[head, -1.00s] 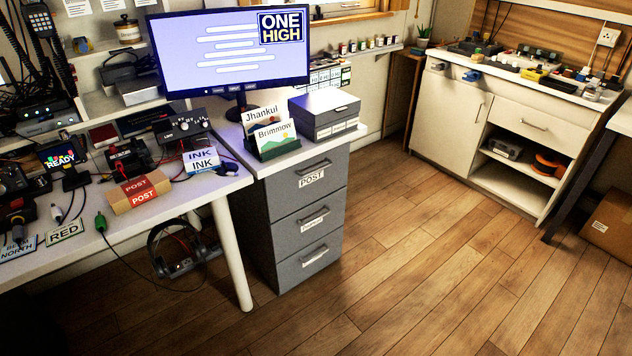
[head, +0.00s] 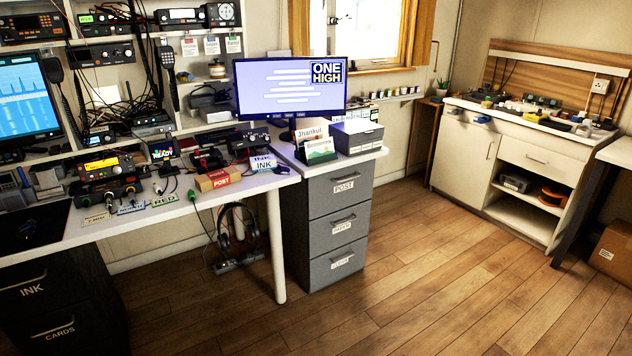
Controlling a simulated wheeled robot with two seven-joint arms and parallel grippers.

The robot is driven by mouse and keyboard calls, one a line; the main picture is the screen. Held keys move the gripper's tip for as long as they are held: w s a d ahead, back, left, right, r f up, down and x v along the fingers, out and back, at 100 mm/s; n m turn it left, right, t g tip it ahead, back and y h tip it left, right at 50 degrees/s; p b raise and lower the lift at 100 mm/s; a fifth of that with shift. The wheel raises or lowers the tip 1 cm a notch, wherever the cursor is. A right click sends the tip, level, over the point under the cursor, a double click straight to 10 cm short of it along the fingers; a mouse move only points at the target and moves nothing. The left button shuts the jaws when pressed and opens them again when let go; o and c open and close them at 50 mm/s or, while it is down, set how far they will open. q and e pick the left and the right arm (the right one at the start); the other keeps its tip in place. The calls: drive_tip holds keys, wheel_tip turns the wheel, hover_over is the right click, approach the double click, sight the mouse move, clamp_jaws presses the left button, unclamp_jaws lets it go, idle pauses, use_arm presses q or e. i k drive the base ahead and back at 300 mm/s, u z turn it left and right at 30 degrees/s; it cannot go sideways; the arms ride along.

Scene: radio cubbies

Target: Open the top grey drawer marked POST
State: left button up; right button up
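The top grey drawer marked POST (head: 341,187) is in the grey cabinet (head: 292,225) under the right end of the white desk. Its front is flush with the two drawers below, so it is shut. A bar handle (head: 345,177) sits above its POST label (head: 344,187). Below are a second drawer (head: 340,227) and a third drawer (head: 339,262). Neither of my grippers shows in the head view.
Wooden floor (head: 430,270) is clear before the cabinet. The desk's white leg (head: 276,245) stands just left of it. Card holder (head: 315,145) and grey box (head: 358,138) stand on top. Black drawers marked INK (head: 32,288) and CARDS (head: 58,330) are at lower left.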

sight(334, 191)
drive_tip(key=u, duration=0.55)
drive_tip(key=i, duration=1.5)
drive_tip(key=z, duration=0.9)
drive_tip(key=i, duration=0.95)
drive_tip(key=u, duration=0.05)
